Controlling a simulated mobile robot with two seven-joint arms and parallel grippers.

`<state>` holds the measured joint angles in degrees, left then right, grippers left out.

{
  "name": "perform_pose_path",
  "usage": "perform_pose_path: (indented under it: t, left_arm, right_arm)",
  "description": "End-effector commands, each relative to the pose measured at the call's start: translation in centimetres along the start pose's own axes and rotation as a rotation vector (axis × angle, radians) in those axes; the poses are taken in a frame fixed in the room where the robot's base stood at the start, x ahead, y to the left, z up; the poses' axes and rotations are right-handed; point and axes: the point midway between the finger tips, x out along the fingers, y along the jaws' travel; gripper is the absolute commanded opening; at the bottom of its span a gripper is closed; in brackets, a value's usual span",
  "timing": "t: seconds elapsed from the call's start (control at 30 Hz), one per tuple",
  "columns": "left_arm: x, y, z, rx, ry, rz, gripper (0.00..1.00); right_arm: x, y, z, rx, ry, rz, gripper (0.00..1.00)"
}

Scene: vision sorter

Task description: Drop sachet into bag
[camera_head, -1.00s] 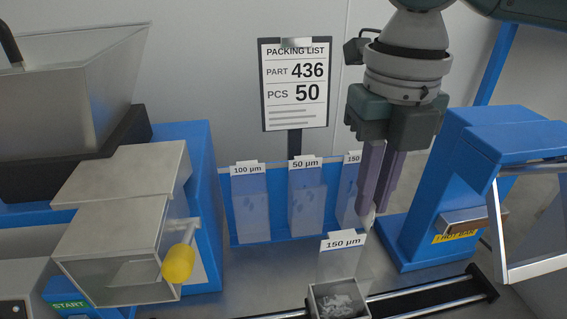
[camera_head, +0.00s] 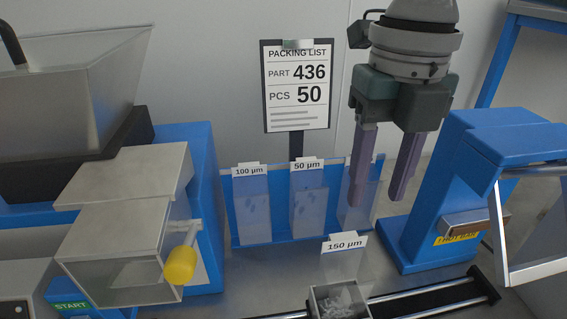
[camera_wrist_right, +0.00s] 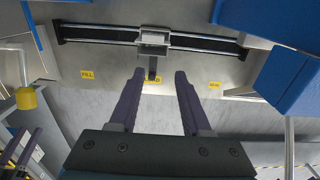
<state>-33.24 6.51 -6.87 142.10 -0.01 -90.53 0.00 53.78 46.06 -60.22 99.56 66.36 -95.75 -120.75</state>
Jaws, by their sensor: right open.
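My right gripper (camera_head: 374,200) is open, its two purple fingers well apart with nothing between them. It hangs above and to the right of a clear bag (camera_head: 343,265) labelled 150 µm. The bag stands at a small open holder (camera_head: 318,309) on the rail, and whitish, crumpled contents (camera_head: 345,298) show inside the holder. I cannot pick out the sachet separately there. In the right wrist view the open fingers (camera_wrist_right: 160,72) point toward the holder (camera_wrist_right: 153,48). Purple fingers, probably my left gripper's (camera_wrist_right: 22,147), show at the lower left; their opening is unclear.
A blue rack (camera_head: 275,229) behind holds bags labelled 100 µm and 50 µm, with another behind my right fingers. A blue sealer (camera_head: 425,225) stands right, a hopper (camera_head: 70,90) and chute box (camera_head: 110,250) with yellow knob (camera_head: 179,265) left. A packing list (camera_head: 297,95) stands behind.

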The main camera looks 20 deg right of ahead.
Motion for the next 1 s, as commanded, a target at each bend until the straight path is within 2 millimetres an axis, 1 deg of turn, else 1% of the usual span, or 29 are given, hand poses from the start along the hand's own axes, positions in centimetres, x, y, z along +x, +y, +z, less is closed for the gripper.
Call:
perform_pose_path:
  t: [0.03, 0.2, 0.3, 0.4, 0.53, 0.87, 0.97, 1.0]
  left_arm:
    - [-0.1, 0.0, 0.0, 0.001, 0.000, -0.001, 0.50]
    - [-0.3, -0.1, -0.1, 0.005, -0.001, -0.003, 0.50]
    - [-0.4, -0.2, -0.1, 0.007, -0.001, -0.005, 0.50]
    - [-0.5, -0.2, -0.1, 0.009, -0.001, -0.007, 0.50]
    - [-0.5, -0.3, -0.1, 0.010, -0.001, -0.008, 0.50]
    - [-0.5, -0.3, -0.1, 0.009, -0.001, -0.007, 0.50]
    - [-0.6, -0.2, -0.2, 0.008, -0.001, -0.007, 0.50]
    - [-0.8, -0.2, -0.2, 0.008, -0.001, -0.006, 0.50]
  right_arm:
    - [-1.2, 0.0, 0.1, 0.000, -0.007, 0.002, 0.48]
    - [-4.8, 0.0, 0.1, 0.000, -0.007, 0.002, 0.48]
    - [-6.4, 0.0, 0.1, 0.001, -0.005, 0.001, 0.48]
    - [-7.4, 0.0, 0.1, 0.000, -0.004, 0.001, 0.48]
    - [-7.9, 0.0, 0.0, 0.000, -0.002, 0.000, 0.48]
    - [-7.9, 0.0, 0.0, 0.001, -0.001, 0.000, 0.48]
    - [-7.5, 0.5, -0.3, 0.023, -0.003, 0.008, 0.48]
    - [-7.0, 1.0, -0.6, 0.049, -0.004, 0.014, 0.48]
